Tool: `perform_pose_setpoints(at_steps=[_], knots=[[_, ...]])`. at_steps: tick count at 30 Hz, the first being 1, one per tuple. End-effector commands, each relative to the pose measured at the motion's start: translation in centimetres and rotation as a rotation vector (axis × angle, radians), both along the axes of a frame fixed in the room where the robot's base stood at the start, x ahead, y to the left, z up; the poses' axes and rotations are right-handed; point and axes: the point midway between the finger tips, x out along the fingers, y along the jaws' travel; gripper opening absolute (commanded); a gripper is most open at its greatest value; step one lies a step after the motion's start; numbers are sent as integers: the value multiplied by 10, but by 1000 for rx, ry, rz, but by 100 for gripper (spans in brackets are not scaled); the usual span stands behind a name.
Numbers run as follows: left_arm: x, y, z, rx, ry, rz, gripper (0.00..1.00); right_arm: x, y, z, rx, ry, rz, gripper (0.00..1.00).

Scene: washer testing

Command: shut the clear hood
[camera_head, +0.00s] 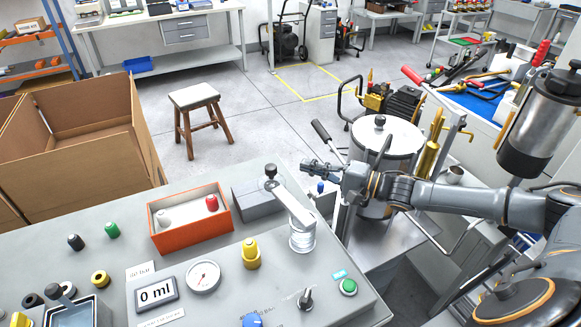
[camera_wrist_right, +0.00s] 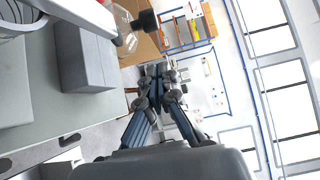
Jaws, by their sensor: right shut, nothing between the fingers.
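The clear hood (camera_head: 294,206) looks like a pale, narrow see-through piece with a black knob at its far upper end. It slants up from a white ribbed cylinder (camera_head: 302,237) on the grey console, so it appears raised. In the right wrist view the clear hood (camera_wrist_right: 124,27) shows at the upper left with its black knob. My right gripper (camera_head: 308,167) is shut and empty, in the air just right of the knob and apart from it. Its closed fingers also show in the right wrist view (camera_wrist_right: 158,72). My left gripper is not in view.
A yellow knob (camera_head: 251,254), gauge (camera_head: 203,276) and green button (camera_head: 348,287) are in front. A steel pot (camera_head: 388,140) stands beyond my right arm.

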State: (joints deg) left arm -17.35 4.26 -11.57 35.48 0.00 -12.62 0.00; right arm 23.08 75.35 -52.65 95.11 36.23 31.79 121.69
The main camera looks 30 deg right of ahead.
Motion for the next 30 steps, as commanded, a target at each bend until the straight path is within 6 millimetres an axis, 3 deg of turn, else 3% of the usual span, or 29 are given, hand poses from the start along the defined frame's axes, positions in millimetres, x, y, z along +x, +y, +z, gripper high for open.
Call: perform_pose_setpoints(at_steps=[2, 10, 30], knots=[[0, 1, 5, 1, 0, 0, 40, 14, 11, 3, 3, -3, 1, 0], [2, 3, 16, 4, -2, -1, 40, 16, 44, 1, 0, 1, 2, 0], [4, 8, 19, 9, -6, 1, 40, 13, 50, 0, -2, 1, 17, 0]])
